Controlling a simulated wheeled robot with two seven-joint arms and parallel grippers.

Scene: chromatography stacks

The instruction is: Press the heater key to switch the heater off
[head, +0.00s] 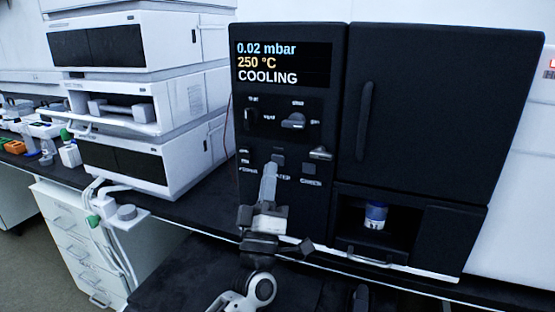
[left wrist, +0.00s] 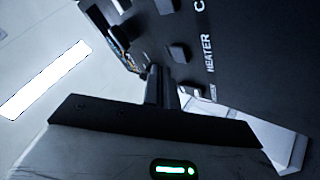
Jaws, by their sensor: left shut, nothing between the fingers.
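The black instrument (head: 325,190) has a display (head: 283,64) reading 0.02 mbar, 250 °C and COOLING. The heater key (head: 278,160) is a small dark key on its lower front panel, above a label partly hidden by my gripper. In the left wrist view the heater key (left wrist: 180,53) stands beside the word HEATER. My left gripper (head: 270,168) is shut and empty, with its fingertips just in front of the panel, close below the key. Its fingers (left wrist: 160,80) also show in the left wrist view; I cannot tell whether they touch the panel. My right gripper is not in view.
Other keys and a lever (head: 320,153) sit close around the heater key. A blue-capped jar (head: 376,214) stands in the open bay at lower right. White stacked modules (head: 150,100) stand to the left on the dark bench.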

